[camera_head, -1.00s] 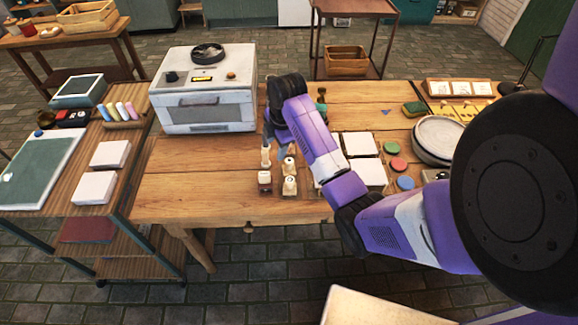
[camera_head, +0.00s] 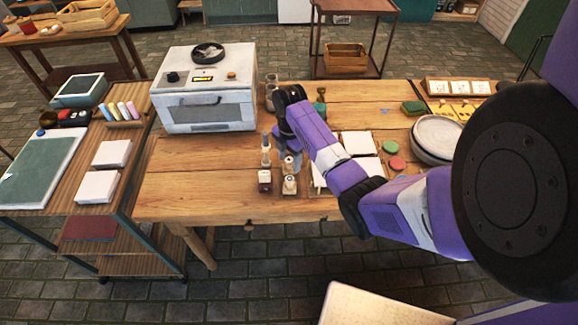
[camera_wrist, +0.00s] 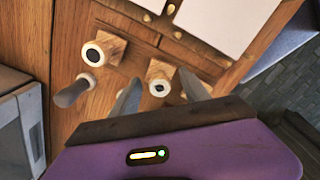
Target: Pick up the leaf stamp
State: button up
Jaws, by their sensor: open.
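Several small wooden stamps with pale round tops stand in a cluster on the wooden table. In the head view they are a front-left stamp (camera_head: 265,182), a front-right stamp (camera_head: 290,185), a back-left stamp (camera_head: 266,152) and a back-right stamp (camera_head: 289,164). I cannot tell which bears the leaf. My gripper (camera_wrist: 158,76) is open and points down at the cluster. In the wrist view, the front-right stamp's pale top with a dark centre appears between the fingers, with no visible contact. The back-right stamp is partly hidden by a finger.
The white oven (camera_head: 205,105) stands left of the stamps. Bare table lies left of the stamps.

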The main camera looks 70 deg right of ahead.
grip_shut()
dwell(0.4)
notch_tip(320, 180, up, 9)
jog(key=shift+r+b, duration=0.1)
jog(key=shift+b, duration=0.25)
notch_tip(320, 180, up, 6)
jog(key=p, duration=0.6)
send_over(289, 159)
jog(key=shift+s+r+b, duration=0.1)
jog(key=shift+r+b, duration=0.35)
jog(key=shift+r, duration=1.9)
